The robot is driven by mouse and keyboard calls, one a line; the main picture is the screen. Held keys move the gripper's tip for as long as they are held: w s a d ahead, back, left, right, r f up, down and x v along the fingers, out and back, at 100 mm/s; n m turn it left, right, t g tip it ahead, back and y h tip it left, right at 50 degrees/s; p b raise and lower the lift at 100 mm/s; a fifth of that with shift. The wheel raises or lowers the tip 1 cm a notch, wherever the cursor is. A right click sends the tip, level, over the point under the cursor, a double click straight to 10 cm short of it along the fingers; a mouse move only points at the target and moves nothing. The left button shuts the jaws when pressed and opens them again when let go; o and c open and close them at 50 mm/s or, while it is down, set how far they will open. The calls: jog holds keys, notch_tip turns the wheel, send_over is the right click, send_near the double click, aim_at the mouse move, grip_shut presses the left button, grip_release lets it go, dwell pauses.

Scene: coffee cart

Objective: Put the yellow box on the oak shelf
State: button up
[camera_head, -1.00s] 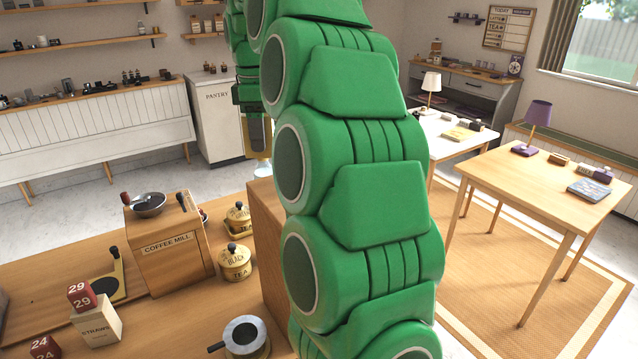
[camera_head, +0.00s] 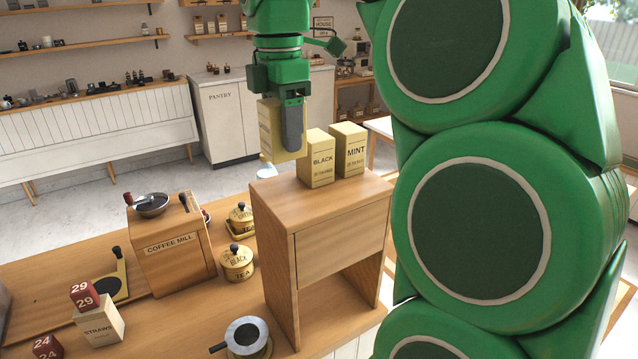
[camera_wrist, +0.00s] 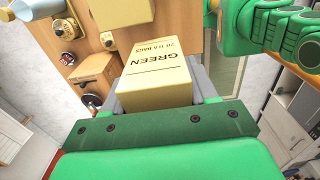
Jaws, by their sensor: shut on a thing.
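My gripper (camera_head: 284,150) is shut on a yellow box (camera_head: 268,128), held upright in the air just behind and left of the small oak shelf unit (camera_head: 275,196). In the wrist view the held yellow box (camera_wrist: 155,72) reads GREEN and sits between the fingers. Two similar yellow boxes stand side by side on the unit's top: a BLACK box (camera_head: 316,165) and a MINT box (camera_head: 349,152). They are right of the held box. The unit's front has a closed panel above an open bay.
A coffee mill (camera_head: 170,245), a BLACK tea pot (camera_head: 237,263) and a metal-topped jar (camera_head: 247,337) stand on the wooden counter (camera_head: 225,310) left of the unit. The unit's left top is bare. My arm fills the right side.

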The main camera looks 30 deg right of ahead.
jog(key=shift+s+f, duration=0.15)
jog(key=shift+f, duration=3.8)
jog(key=shift+f, duration=0.15)
jog(key=o, duration=1.1)
jog(key=shift+r, duration=3.9)
